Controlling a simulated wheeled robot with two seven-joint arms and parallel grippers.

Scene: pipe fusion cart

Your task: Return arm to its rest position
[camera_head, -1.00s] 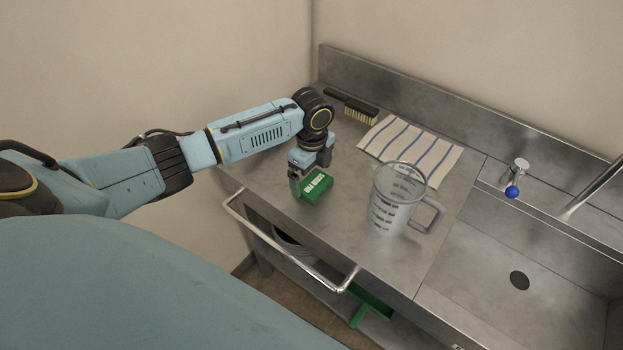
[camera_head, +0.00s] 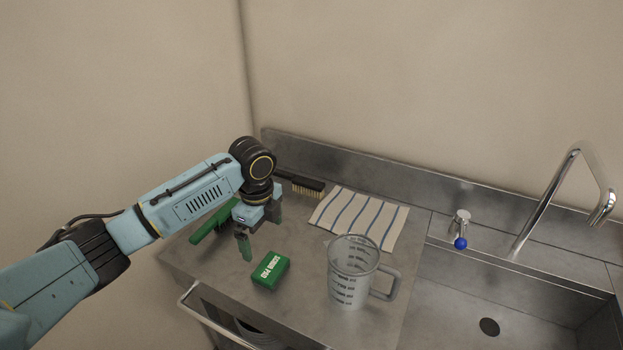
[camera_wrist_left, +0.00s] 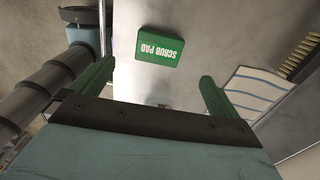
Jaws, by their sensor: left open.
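My left gripper (camera_head: 259,228) is open and empty above the left part of the steel counter, pointing down. Its two green fingers stand wide apart and also show in the left wrist view (camera_wrist_left: 152,92). A green scrub pad (camera_head: 270,271) with white lettering lies on the counter, in front of the gripper and apart from it. The pad also shows in the left wrist view (camera_wrist_left: 157,47), beyond the fingertips. My left arm comes in from the lower left, bent at the wrist. My right gripper is not in view.
A clear measuring jug (camera_head: 346,290) stands right of the pad. A striped cloth (camera_head: 358,217) and a brush (camera_head: 306,186) lie behind. A long green object (camera_head: 212,222) lies partly behind my arm. The sink (camera_head: 460,306) with faucet (camera_head: 548,200) is at the right.

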